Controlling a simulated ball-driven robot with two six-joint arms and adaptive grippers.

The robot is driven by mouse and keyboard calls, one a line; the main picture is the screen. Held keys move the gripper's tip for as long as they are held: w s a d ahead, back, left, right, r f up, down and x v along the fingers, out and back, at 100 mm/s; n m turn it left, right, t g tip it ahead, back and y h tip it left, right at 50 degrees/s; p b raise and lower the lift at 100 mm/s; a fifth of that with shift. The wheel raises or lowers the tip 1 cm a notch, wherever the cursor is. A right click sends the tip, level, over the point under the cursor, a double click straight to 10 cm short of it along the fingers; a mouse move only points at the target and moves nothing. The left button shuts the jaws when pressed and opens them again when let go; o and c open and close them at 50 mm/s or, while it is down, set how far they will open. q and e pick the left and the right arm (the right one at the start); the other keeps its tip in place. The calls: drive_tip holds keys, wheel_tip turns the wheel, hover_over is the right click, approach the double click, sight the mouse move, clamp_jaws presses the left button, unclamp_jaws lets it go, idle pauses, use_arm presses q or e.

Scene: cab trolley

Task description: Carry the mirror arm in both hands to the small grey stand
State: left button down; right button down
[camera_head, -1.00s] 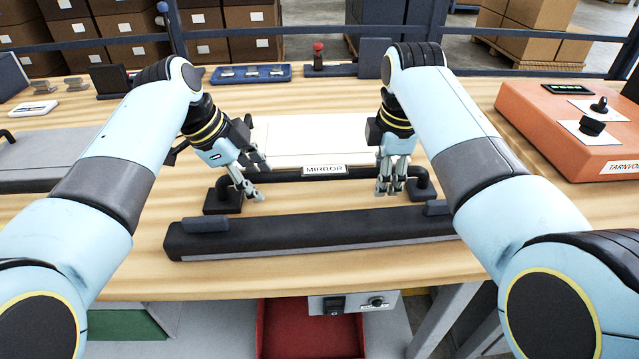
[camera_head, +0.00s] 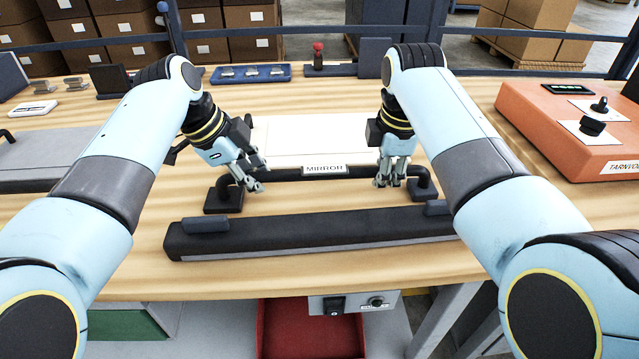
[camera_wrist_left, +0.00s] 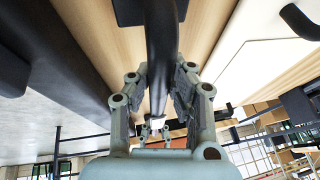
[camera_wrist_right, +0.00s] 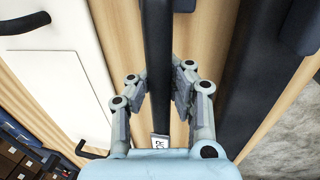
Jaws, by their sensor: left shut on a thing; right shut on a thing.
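The mirror arm (camera_head: 287,174) is a black bar with a white MIRROR label at its middle, its ends bent down to black feet near the table. My left gripper (camera_head: 254,186) is shut on its left part; in the left wrist view the bar (camera_wrist_left: 161,45) runs between both fingers. My right gripper (camera_head: 386,183) is shut on its right part; in the right wrist view the bar (camera_wrist_right: 157,50) passes between the fingers. The bar looks level and low over the table; whether its feet touch the wood is unclear. I cannot pick out the small grey stand with certainty.
A long dark beam (camera_head: 310,232) with grey pads lies in front of the bar. A white panel (camera_head: 310,138) lies behind it. An orange box (camera_head: 565,140) with knobs stands at right. A blue tray (camera_head: 250,74) sits at the back. Bare wood shows between.

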use_arm(q)
drive_tip(key=shift+s+f, duration=0.1)
use_arm(e)
drive_tip(key=shift+w+r, duration=0.15)
drive_tip(key=shift+r, duration=0.05)
drive_tip(key=shift+r, duration=0.15)
